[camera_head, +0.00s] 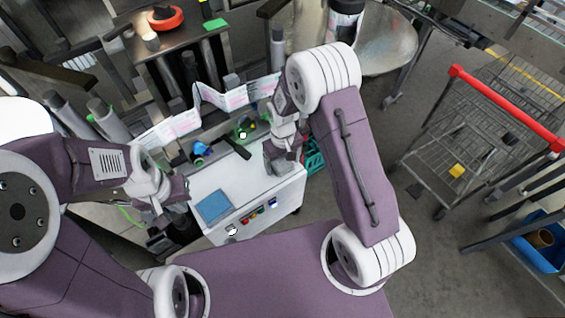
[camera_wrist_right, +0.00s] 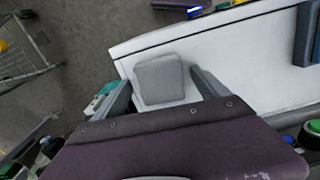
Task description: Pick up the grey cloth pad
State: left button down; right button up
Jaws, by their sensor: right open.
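The grey cloth pad (camera_wrist_right: 160,80) is a light grey rounded square lying on the white cabinet top, near its edge, in the right wrist view. My right gripper (camera_wrist_right: 163,90) is open, with one finger on each side of the pad in the picture. I cannot tell how high the fingers are above the surface. In the head view my right gripper (camera_head: 282,158) is over the right part of the white cabinet (camera_head: 250,185), and the pad is hidden behind it. My left gripper (camera_head: 168,205) is left of the cabinet, with its fingers too unclear to read.
Coloured buttons (camera_head: 258,212) line the cabinet front. A folded printed sheet (camera_head: 225,97) stands behind. A red-handled wire cart (camera_head: 480,135) is at right.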

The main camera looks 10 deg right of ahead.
aim_at(282, 162)
jog(key=c, duration=1.5)
jog(key=shift+o, duration=0.2)
notch_tip(282, 162, up, 4)
jog(key=shift+a+b, duration=0.1)
jog(key=shift+b, duration=0.5)
jog(key=s+d+r+b, duration=0.1)
jog(key=s+d+r, duration=0.1)
jog(key=s, duration=0.3)
jog(key=s+d+r, duration=0.2)
jog(key=s+r, duration=0.3)
jog(key=shift+s+d+b, duration=0.3)
jog(key=shift+s+b, duration=0.1)
